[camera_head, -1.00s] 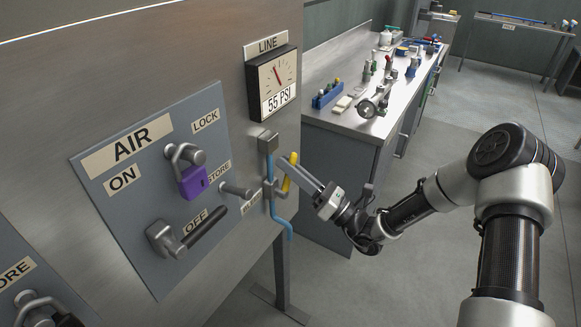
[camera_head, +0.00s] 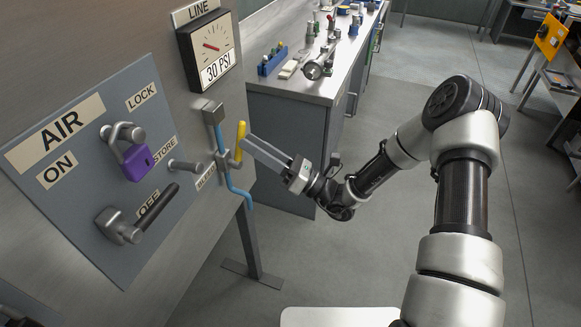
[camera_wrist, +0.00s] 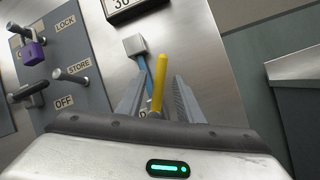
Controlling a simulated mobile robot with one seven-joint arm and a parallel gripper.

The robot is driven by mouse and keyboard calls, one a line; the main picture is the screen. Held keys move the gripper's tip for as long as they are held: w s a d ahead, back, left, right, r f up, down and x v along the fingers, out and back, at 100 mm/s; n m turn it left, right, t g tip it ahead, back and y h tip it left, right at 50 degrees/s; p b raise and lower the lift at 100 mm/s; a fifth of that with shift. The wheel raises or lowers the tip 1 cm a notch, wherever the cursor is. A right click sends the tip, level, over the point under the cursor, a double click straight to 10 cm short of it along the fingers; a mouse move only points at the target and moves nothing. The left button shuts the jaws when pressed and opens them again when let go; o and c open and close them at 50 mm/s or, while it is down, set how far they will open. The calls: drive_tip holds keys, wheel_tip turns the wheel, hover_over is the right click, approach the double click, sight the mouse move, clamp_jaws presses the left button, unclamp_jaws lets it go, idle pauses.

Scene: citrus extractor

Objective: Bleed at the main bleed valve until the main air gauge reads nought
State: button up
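The main air gauge (camera_head: 207,48), under the LINE label, reads 30 PSI, with its red needle pointing up and left. The bleed valve (camera_head: 224,160) sits below it, with a blue pipe (camera_head: 236,187) and a yellow lever (camera_head: 240,141) that stands nearly upright. My gripper (camera_head: 247,143) is at the lever. In the wrist view, the yellow lever (camera_wrist: 159,82) stands between my two fingers (camera_wrist: 157,92), with a visible gap on both sides, so the gripper looks open. The gauge is mostly cut off at the top there.
The AIR panel (camera_head: 85,150) is left of the valve. A purple padlock (camera_head: 138,162) hangs at its LOCK hasp, and its black handle (camera_head: 156,207) is by OFF. A STORE peg (camera_head: 186,166) juts out near the valve.

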drive_tip(key=v, duration=1.3)
drive_tip(key=shift+b, duration=0.3)
drive_tip(key=shift+d+f, duration=0.1)
drive_tip(key=shift+f, duration=0.05)
drive_tip(key=s+a+r+n+g+h+p, duration=0.1)
drive_tip(key=s+r+n+g+h+p, duration=0.4)
drive_tip(key=s+r+n+g+h, duration=0.95)
drive_tip(key=s+d+r+n+t+h+p, duration=0.2)
drive_tip(key=d+r+n+t+h, duration=0.1)
drive_tip(key=d+r+n+t, duration=0.3)
drive_tip(key=s+d+r+n+t+h+p, duration=0.2)
drive_tip(key=d+r+n+t, duration=0.4)
drive_tip(key=r, duration=0.3)
drive_tip(key=shift+s+d+n+h+p, duration=0.35)
drive_tip(key=shift+d+n+h+p, duration=0.45)
drive_tip(key=shift+h, duration=0.15)
